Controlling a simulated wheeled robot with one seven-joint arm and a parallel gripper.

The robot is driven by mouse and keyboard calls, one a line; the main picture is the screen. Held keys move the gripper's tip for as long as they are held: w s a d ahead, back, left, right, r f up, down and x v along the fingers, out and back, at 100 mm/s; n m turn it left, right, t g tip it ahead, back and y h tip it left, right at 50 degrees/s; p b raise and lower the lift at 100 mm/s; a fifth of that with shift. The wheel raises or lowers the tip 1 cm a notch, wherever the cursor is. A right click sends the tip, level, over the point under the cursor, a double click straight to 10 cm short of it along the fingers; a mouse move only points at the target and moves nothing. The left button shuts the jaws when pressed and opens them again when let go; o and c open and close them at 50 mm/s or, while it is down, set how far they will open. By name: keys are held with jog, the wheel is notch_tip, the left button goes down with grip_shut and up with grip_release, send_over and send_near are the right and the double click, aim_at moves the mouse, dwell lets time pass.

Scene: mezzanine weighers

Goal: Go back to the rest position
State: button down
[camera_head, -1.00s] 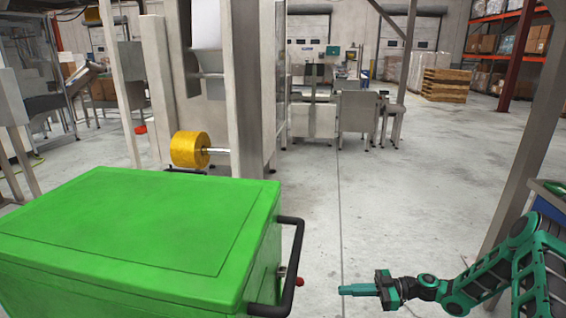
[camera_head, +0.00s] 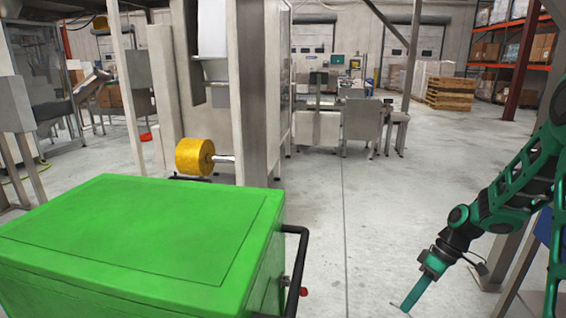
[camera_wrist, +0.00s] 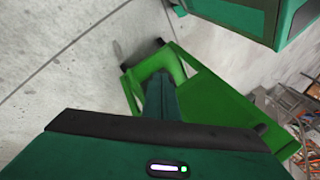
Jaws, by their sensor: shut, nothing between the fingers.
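My gripper (camera_head: 408,304) is at the lower right of the head view, shut and empty, pointing down and to the left over bare floor. My green arm reaches down to it from the right edge. In the wrist view my gripper's fingers (camera_wrist: 160,92) stick out from the dark green housing, with a green frame and grey floor beyond them. The gripper touches nothing that I can see.
A large green lidded box (camera_head: 130,240) with a black handle (camera_head: 298,270) fills the lower left. A yellow roll (camera_head: 194,157) sits by a pale column (camera_head: 251,90). Grey machines (camera_head: 340,125) and stacked pallets (camera_head: 452,93) stand farther back. The middle floor (camera_head: 400,200) is clear.

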jog(key=s+d+r+m+h, duration=0.1)
jog(key=s+d+r+m, duration=0.1)
jog(key=s+r+m, duration=0.3)
jog(key=s+d+r+m+t+h, duration=0.1)
jog(key=s+d+r+m+h, duration=0.1)
jog(key=s, duration=0.9)
jog(key=s+d+r+m+h, duration=0.2)
jog(key=s+d+r+m, duration=0.1)
jog(key=s+r+m, duration=0.4)
jog(key=shift+s+d+r+m+t, duration=0.15)
jog(key=shift+s+r+m+t, duration=0.2)
jog(key=shift+s+r, duration=0.7)
